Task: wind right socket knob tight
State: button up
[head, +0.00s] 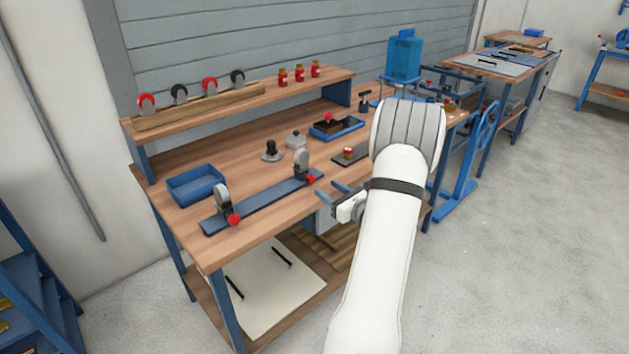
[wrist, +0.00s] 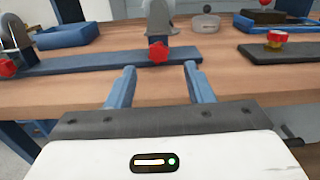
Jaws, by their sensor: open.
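The right socket (head: 302,165) is a grey upright fitting on the right end of a long dark blue bar on the bench. Its red knob (head: 311,179) faces the bench's front edge. In the wrist view the red knob (wrist: 158,51) sits ahead of my gripper and between the line of its fingers. My gripper (head: 335,193) is open and empty, in front of the bench edge; its two blue fingers (wrist: 160,82) point at the knob without touching it. The left socket (head: 222,197) has a similar red knob (head: 234,220).
A blue tray (head: 197,186) stands at the left of the bench. A dark plate with a red-topped piece (head: 349,153) lies right of the bar. The bench front strip is clear.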

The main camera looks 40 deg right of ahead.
aim_at(312, 180)
jog(key=w, duration=0.6)
jog(key=shift+a, duration=0.3)
jog(key=shift+c, duration=0.5)
jog(key=c, duration=0.9)
